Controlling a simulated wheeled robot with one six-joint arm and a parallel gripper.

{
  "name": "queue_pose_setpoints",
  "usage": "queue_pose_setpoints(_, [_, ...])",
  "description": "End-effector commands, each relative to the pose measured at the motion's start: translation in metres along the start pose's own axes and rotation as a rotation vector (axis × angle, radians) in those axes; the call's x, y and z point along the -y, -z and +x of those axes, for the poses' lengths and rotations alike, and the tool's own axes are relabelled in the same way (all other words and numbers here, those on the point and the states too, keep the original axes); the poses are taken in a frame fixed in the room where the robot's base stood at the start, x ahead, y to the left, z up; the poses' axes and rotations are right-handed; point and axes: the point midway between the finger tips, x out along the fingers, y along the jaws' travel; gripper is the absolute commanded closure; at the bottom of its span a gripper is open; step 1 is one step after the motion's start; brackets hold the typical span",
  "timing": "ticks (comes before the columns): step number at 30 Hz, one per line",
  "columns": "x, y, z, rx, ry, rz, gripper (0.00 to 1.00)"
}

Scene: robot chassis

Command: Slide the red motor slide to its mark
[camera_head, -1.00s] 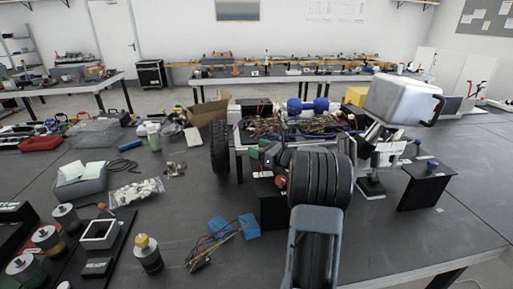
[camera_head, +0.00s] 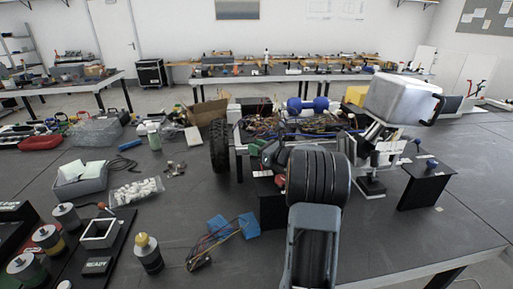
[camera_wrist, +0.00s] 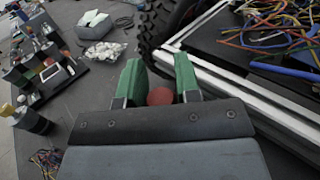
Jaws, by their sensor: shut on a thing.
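The red motor slide shows as a round red knob (camera_wrist: 160,96) between the green fingers of my gripper (camera_wrist: 158,82) in the wrist view. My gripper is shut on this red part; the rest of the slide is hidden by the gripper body. In the head view a bit of red (camera_head: 281,181) shows beside my dark arm, low at the near side of the chassis. The robot chassis (camera_head: 239,150) has a pale metal frame and a large black tyre (camera_head: 219,146). I cannot make out the mark.
Coloured wires (camera_wrist: 275,25) fill the chassis beside my gripper. A blue connector block with wires (camera_head: 219,226) lies in front on the dark table. A grey bin (camera_head: 80,183), a bag of white parts (camera_head: 137,191) and several motors stand to the left. Bare table lies between.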

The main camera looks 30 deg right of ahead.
Motion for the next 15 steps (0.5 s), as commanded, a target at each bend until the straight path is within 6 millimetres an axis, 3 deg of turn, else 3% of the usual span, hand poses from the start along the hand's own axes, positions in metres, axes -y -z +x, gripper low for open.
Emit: queue_pose_setpoints(15, [0.013, 0.0, -0.012, 0.0, 0.004, 0.0, 1.0])
